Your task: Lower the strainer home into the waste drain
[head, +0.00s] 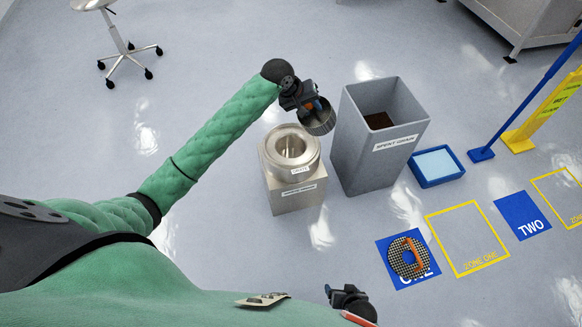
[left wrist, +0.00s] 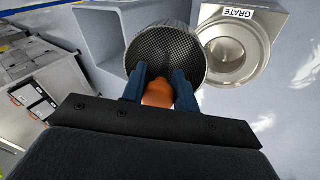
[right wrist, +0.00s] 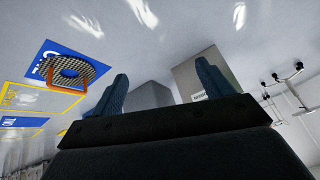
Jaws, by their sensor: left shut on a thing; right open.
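The strainer (head: 317,117) is a grey perforated metal basket with an orange handle. My left gripper (head: 312,103) is shut on that handle and holds the strainer in the air, between the drain and the grey bin. In the left wrist view the strainer (left wrist: 166,50) hangs beyond the fingers, its mesh face toward the camera. The waste drain (head: 290,150) is a round steel ring with an open hole on a steel block, labelled GRATE at its rim. It also shows in the left wrist view (left wrist: 236,52), right of the strainer. My right gripper (right wrist: 160,90) is open and empty, far from the drain.
A tall grey SPENT GRAIN bin (head: 372,165) stands right of the drain. A blue tray (head: 435,166) lies beyond it. A round grate with an orange handle (head: 402,258) lies on the blue ONE mat (head: 428,270).

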